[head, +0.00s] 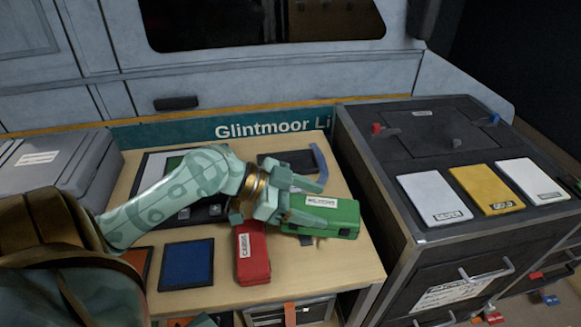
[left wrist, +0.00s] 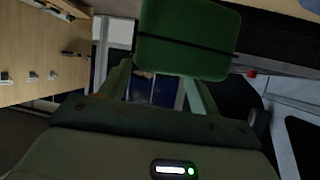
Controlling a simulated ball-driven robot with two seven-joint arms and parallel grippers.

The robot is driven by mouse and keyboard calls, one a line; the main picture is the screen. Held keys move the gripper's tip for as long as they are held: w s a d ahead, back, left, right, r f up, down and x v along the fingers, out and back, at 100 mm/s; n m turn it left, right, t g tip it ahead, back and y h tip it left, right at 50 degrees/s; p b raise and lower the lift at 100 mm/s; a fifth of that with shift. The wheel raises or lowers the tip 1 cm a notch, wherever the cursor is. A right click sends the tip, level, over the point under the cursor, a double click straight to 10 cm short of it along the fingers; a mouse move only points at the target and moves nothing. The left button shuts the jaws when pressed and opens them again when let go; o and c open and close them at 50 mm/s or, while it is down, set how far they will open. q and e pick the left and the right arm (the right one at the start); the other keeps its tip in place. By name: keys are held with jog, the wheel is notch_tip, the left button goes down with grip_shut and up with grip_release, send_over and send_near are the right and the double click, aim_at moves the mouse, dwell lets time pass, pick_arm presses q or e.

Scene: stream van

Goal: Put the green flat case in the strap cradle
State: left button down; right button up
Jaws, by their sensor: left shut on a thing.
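The green flat case (head: 335,219), with a white label, is at the right part of the wooden table in the head view. My left gripper (head: 302,201) is shut on it, and its fingers hide part of the case. In the left wrist view the case (left wrist: 188,40) lies across the fingertips, with a dark band along it. I cannot tell whether its underside touches the table. A curved blue strip (head: 319,164) beside a dark flat piece (head: 288,162) shows behind the gripper; I cannot tell for sure whether this is the strap cradle. My right gripper is not in view.
A red case (head: 253,257) lies just left of the green one. A blue pad (head: 187,264) lies further left. A grey case (head: 62,165) is at the far left. A dark cabinet (head: 392,190) with silver, gold and white cards stands right of the wooden table (head: 315,262).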

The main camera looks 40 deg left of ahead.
pick_arm(q)
jog(key=w+a+r+n+t+y, duration=0.1)
jog(key=w+a+n+y, duration=0.1)
jog(key=a, duration=1.1)
jog(key=w+a+n+t+y, duration=0.1)
jog(key=w+a+n+t, duration=0.1)
jog(key=a, duration=1)
jog(key=w+f+b, duration=0.3)
jog(key=w, duration=0.1)
jog(key=w+f+b, duration=0.3)
jog(key=w+b, duration=0.1)
jog(key=w, duration=0.1)
jog(key=w+f+b, duration=0.3)
jog(key=w, duration=0.2)
jog(key=shift+w+f+b, duration=0.1)
jog(key=shift+f+b, duration=0.25)
jog(key=shift+f, duration=0.05)
notch_tip(320, 180, down, 4)
jog(key=shift+w+a+r+b, duration=0.1)
jog(key=shift+r+b, duration=0.15)
jog(key=shift+b, duration=0.65)
jog(key=shift+r, duration=0.2)
jog(key=shift+c, duration=1.5)
grip_release()
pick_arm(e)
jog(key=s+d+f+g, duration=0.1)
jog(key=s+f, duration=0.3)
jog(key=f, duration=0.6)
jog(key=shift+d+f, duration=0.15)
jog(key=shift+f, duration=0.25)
